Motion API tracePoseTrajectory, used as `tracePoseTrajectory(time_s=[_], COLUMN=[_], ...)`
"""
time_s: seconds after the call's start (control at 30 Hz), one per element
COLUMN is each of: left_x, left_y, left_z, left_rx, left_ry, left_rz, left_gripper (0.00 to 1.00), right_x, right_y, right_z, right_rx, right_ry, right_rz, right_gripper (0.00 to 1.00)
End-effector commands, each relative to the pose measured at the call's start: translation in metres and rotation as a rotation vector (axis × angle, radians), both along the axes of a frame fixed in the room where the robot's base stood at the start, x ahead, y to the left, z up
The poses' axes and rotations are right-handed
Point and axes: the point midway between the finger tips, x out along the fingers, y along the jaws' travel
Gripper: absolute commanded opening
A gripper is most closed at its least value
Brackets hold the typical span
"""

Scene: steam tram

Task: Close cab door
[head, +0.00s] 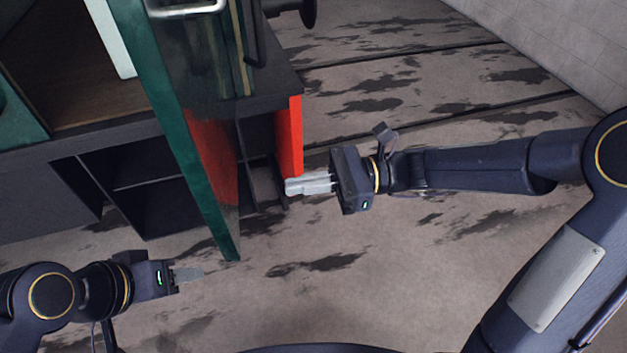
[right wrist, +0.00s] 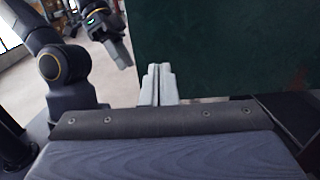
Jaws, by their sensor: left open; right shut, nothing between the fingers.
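The green cab door (head: 160,105) stands open, seen nearly edge-on in the head view, jutting out from the dark tram body. To its left the cab opening shows a brown floor (head: 95,95). My right gripper (head: 308,184) is shut and empty, to the right of the door and apart from it in the head view. In the right wrist view a dark green panel, which looks like the door (right wrist: 225,45), fills the background behind the shut fingers (right wrist: 158,82). My left gripper (head: 190,273) is open and empty, low and left of the door's lower end. It also shows in the right wrist view (right wrist: 122,52).
Dark steps (head: 150,190) lie below the cab opening. A red panel (head: 290,135) stands just beyond my right gripper. A metal handle (head: 186,8) shows at the top. The stained floor (head: 300,300) in front is clear. A pale wall (head: 565,40) stands at upper right.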

Motion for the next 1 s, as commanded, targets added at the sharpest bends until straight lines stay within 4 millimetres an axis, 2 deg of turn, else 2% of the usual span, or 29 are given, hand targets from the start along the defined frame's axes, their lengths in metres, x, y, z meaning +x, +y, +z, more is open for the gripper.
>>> tracePoseTrajectory(time_s=[0.03, 0.2, 0.4, 0.6, 1.0], left_x=[0.000, 0.000, 0.000, 0.000, 0.000], left_y=[0.000, 0.000, 0.000, 0.000, 0.000], left_z=[0.002, 0.005, 0.008, 0.009, 0.008], left_rx=[0.000, 0.000, 0.000, 0.000, 0.000], left_ry=[0.000, 0.000, 0.000, 0.000, 0.000], left_rz=[0.000, 0.000, 0.000, 0.000, 0.000], left_gripper=[0.43, 0.43, 0.43, 0.43, 0.43], right_x=[-0.003, -0.009, -0.013, -0.015, -0.015], right_y=[0.012, 0.048, 0.079, 0.092, 0.094], right_z=[0.001, 0.001, 0.000, 0.000, -0.001], right_rx=[0.000, -0.001, -0.002, -0.002, -0.002], right_ry=[0.003, 0.001, 0.000, 0.000, -0.002], right_rz=[0.007, 0.007, 0.004, 0.000, 0.001], right_gripper=[0.00, 0.00, 0.00, 0.00, 0.00])
